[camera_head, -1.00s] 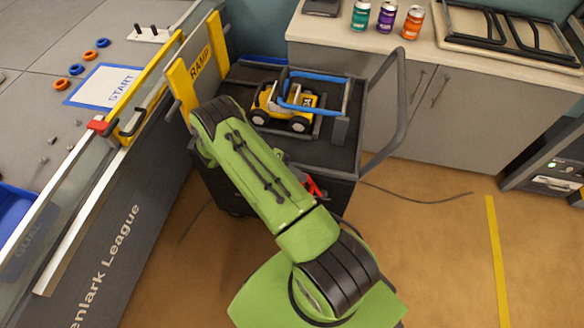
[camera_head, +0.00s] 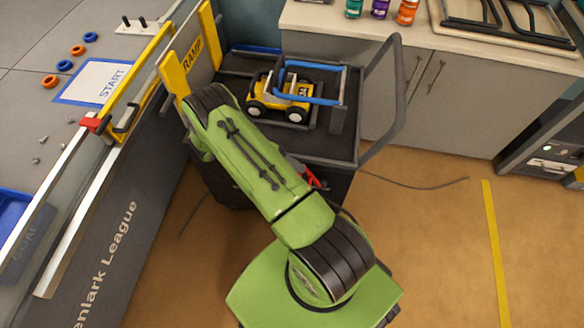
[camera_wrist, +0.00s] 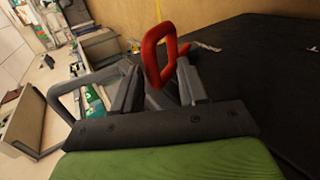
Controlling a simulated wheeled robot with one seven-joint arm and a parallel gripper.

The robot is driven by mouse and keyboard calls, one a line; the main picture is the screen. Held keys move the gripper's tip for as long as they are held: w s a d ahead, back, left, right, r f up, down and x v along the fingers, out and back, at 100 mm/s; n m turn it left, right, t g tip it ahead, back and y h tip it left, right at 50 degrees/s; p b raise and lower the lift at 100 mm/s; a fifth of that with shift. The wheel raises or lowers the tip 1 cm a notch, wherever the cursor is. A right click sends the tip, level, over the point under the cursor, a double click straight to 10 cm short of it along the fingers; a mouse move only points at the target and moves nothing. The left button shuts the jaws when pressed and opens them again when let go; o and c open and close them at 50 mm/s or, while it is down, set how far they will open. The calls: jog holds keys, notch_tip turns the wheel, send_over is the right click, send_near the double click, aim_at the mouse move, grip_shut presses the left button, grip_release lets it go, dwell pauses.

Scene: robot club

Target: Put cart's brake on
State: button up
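The cart (camera_head: 345,142) is black, with a grey push handle (camera_head: 396,100) at its right. It stands beside the arena wall. A red loop-shaped lever (camera_head: 311,178) shows at the cart's near edge, partly hidden by my arm; it looks like the brake. The red lever also shows in the wrist view (camera_wrist: 152,58), just beyond and between my fingers. My gripper (camera_wrist: 158,72) has its two grey fingers apart, and I cannot tell whether they touch the lever. In the head view my arm mostly hides the gripper.
A yellow toy buggy (camera_head: 290,100) with a blue bar sits on the cart. The arena with its yellow RAMP board (camera_head: 190,70) is close on the left. A grey cabinet (camera_head: 460,110) stands behind. A cable (camera_head: 415,186) lies on the floor; the floor at right is open.

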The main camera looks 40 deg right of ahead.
jog(key=shift+r, duration=0.1)
jog(key=p+v, duration=0.3)
jog(key=v, duration=1.2)
jog(key=shift+w+a+r, duration=0.15)
jog(key=shift+w+a, duration=0.05)
jog(key=shift+w, duration=0.05)
jog(key=shift+r, duration=0.1)
